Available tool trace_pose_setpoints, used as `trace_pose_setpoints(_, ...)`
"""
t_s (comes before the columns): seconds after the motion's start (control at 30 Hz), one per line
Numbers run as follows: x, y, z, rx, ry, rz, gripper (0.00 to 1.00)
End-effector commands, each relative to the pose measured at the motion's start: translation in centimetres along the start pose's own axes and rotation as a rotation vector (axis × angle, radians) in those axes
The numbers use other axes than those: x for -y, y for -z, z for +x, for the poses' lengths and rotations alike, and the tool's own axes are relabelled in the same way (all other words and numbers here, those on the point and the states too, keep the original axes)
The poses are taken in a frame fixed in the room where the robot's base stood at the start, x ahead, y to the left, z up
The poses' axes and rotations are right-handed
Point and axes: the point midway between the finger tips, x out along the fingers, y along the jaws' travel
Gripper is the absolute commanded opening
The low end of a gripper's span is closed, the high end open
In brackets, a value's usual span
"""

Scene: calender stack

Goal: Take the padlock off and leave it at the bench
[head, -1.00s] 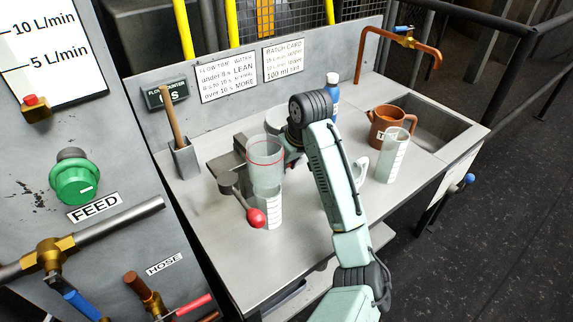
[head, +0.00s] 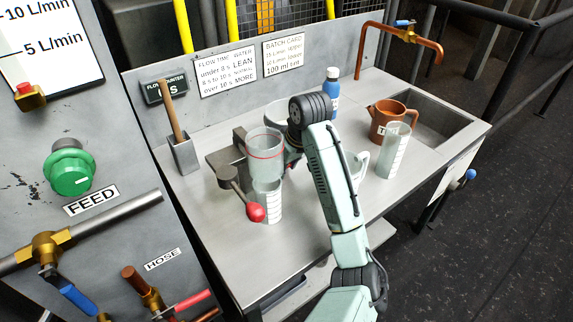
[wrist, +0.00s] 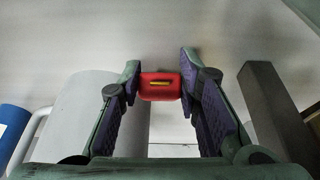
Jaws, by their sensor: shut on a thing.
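A small red block with a yellow slot, which looks like the padlock (wrist: 160,91), sits between my fingertips in the wrist view. My gripper (wrist: 160,79) is shut on it, with one finger on each side. No shackle can be made out. Pale grey surface fills the view behind it. In the head view my own arm and the clear cup hide most of my gripper, and the padlock cannot be made out there. My gripper is low over the steel bench (head: 215,260), near the stand; whether the padlock touches the bench I cannot tell.
A clear cup (head: 264,146) stands over a graduated glass (head: 268,205), beside a red-knobbed lever (head: 256,213). A dark post (wrist: 270,105) is close on the right in the wrist view. A blue bottle (head: 332,98), copper jug (head: 385,125) and second graduated glass (head: 393,155) stand beyond my arm.

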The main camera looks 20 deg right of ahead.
Motion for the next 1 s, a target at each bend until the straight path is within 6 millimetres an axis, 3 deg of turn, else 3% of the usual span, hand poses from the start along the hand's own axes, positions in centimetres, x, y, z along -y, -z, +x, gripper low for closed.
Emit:
trace_pose_setpoints(0.27, 0.00, 0.00, 0.02, -0.001, 0.000, 0.000, 0.00)
trace_pose_setpoints(0.3, 0.00, 0.00, 0.02, -0.001, 0.000, 0.000, 0.34)
trace_pose_setpoints(0.6, -0.01, -0.01, 0.03, -0.001, 0.000, 0.000, 0.54)
trace_pose_setpoints(0.83, 0.00, -0.01, 0.04, 0.000, 0.000, 0.000, 0.54)
trace_pose_setpoints(1.0, 0.00, -0.02, 0.06, 0.000, 0.000, 0.000, 0.66)
